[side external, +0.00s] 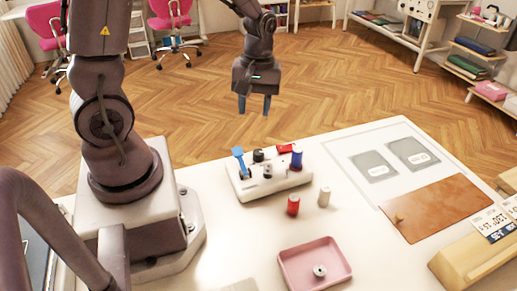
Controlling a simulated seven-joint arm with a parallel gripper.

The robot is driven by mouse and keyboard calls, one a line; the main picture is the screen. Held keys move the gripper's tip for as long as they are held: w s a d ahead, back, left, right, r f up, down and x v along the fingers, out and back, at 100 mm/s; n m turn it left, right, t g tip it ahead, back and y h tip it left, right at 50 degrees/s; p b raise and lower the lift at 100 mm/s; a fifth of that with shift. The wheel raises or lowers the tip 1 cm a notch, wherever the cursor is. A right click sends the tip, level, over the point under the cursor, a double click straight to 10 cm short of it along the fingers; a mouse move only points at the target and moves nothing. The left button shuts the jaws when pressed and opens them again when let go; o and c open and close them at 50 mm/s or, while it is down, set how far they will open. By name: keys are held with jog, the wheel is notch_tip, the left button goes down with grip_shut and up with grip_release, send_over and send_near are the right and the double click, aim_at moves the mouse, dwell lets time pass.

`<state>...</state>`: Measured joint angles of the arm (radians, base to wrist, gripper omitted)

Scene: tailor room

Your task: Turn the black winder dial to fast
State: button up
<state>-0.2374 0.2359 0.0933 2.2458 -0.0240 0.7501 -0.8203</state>
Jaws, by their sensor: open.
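A white winder unit (269,184) stands on the white table. On its top are a small black dial (258,155) at the back, a second small dark knob or post (267,172) nearer the front, a blue lever (238,161) at the left, a red piece (285,149) and a blue spool (296,159) at the right. The dial's marking and setting are too small to read. My gripper (254,107) points down with its two fingers apart and empty. In the picture it is above the winder, clear of the dial.
A red spool (293,205) and a white spool (324,196) stand in front of the winder. A pink tray (314,267) holds a small bobbin (319,271). At right lie grey cards (374,166) and a brown leather sheet (436,208). Bare table lies between.

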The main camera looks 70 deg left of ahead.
aim_at(259, 151)
jog(key=f+n, duration=0.2)
jog(key=f, duration=0.2)
jog(key=w+f+n, duration=0.1)
jog(key=f+n, duration=0.1)
jog(key=f, duration=0.3)
jog(key=a+f+n, duration=0.1)
jog(key=f, duration=0.4)
jog(key=shift+w+a+n, duration=0.1)
jog(key=shift+w+n, duration=0.1)
jog(key=shift+n, duration=0.2)
jog(key=shift+c, duration=0.4)
jog(key=c, duration=0.6)
